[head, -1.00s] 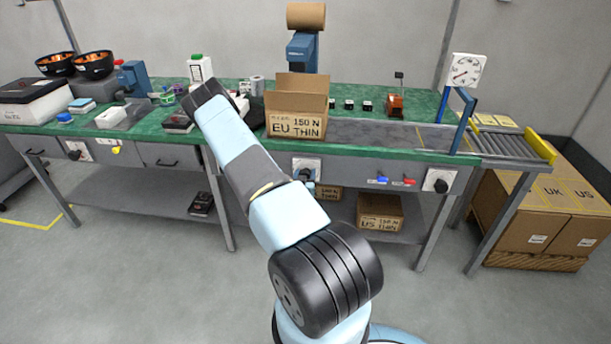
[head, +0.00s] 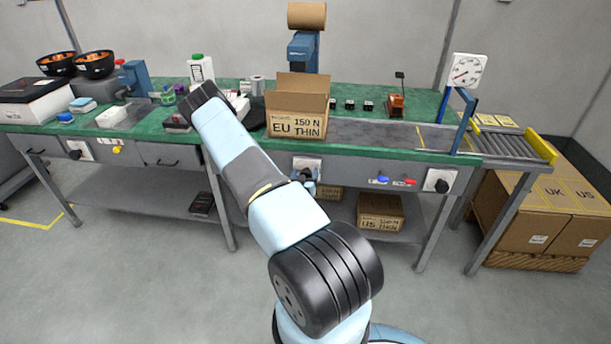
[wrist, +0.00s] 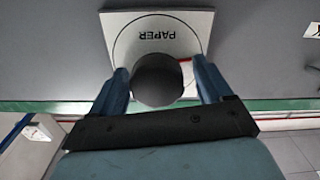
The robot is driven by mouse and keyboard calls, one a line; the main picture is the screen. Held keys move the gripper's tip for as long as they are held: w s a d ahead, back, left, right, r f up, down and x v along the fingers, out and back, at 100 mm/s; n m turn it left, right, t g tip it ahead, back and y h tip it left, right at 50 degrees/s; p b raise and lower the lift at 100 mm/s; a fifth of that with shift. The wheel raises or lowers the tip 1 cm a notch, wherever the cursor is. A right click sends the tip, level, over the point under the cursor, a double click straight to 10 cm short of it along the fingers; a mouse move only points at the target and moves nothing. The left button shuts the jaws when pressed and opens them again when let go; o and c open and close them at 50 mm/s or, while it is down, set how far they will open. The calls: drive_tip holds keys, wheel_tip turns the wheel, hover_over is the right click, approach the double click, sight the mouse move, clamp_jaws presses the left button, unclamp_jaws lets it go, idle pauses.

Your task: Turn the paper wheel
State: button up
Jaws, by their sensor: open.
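The paper wheel is a dark round knob (wrist: 158,80) on a white square plate lettered PAPER (wrist: 200,22). The lettering is upside down in the wrist view, and a short red mark shows beside the knob. In the head view the plate (head: 306,162) is on the bench's front panel, below the EU box. My gripper (wrist: 161,88) is open, with one blue finger on each side of the knob. A small gap or light contact at the fingers cannot be told apart. In the head view my gripper (head: 308,183) is small at the plate, and the knob is mostly hidden.
The open EU carton (head: 295,125) stands on the bench above the plate. Another dial (head: 439,180) is on the panel to the right, and one (head: 78,150) to the left. A round gauge (head: 466,71) stands at the right. Cartons (head: 380,208) sit on the lower shelf.

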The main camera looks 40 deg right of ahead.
drive_tip(key=shift+s, duration=0.1)
drive_tip(key=v, duration=1.3)
drive_tip(key=shift+a, duration=0.4)
drive_tip(key=shift+s, duration=0.1)
